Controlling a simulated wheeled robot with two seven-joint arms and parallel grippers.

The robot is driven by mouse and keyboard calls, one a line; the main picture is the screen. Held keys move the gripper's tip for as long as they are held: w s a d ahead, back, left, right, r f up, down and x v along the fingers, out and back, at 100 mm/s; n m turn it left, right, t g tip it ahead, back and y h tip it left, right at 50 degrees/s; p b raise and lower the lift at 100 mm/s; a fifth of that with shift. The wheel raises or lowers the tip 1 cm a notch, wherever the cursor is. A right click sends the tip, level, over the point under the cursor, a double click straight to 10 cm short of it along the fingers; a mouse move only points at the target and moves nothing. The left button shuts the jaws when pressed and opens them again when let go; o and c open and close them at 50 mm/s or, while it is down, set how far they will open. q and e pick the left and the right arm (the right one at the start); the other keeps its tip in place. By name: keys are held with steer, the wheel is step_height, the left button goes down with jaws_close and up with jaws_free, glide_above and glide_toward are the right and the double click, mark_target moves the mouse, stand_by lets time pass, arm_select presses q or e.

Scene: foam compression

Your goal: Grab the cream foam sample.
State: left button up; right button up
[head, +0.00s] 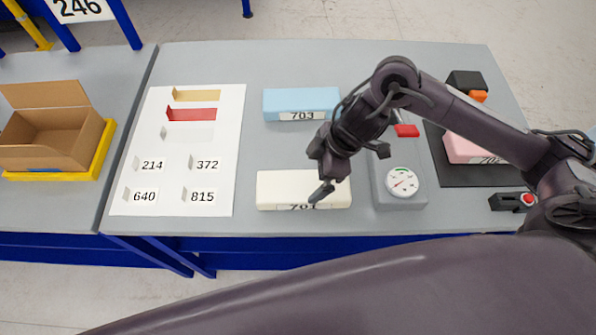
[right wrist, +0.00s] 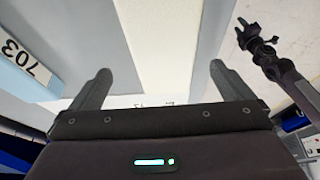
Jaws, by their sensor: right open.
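The cream foam sample (head: 280,187), a long block labelled 701, lies on the grey table at the front middle. My right gripper (head: 321,172) is over its right part and hides some of its top and back edge. In the right wrist view the cream sample (right wrist: 162,45) runs as a pale band between the two spread fingers of my right gripper (right wrist: 155,80). The fingers are open; whether they touch the block I cannot tell. My left gripper (right wrist: 252,38) shows small at the upper right of the wrist view, its jaw state unclear.
The blue sample (head: 300,100) labelled 703 lies behind the cream one. A grey device with a dial gauge (head: 402,182) stands close on the right. Farther right, a pink sample (head: 463,147) is on a black mat (head: 480,178). A white labelled sheet (head: 222,130) lies left.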

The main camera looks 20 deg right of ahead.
mark_target(300, 189)
steer(key=f, duration=0.1)
steer(key=a+f, duration=0.1)
steer(key=f+p, duration=0.1)
steer(key=shift+s+a+f, duration=0.2)
steer(key=shift+s+a, duration=0.05)
steer(key=shift+s, duration=0.05)
steer(key=x, duration=0.2)
steer(key=shift+w+f+p, duration=0.2)
steer(key=shift+f+p, duration=0.1)
steer(key=shift+w+a+f, duration=0.1)
steer(key=shift+a+f, duration=0.1)
steer(key=shift+f, duration=0.2)
steer(key=c, duration=0.9)
arm_select(q)
steer(key=s, duration=0.1)
steer(key=s+r, duration=0.1)
steer(key=s, duration=0.1)
steer(key=shift+s+r, duration=0.25)
arm_select(e)
steer(key=shift+r, duration=0.1)
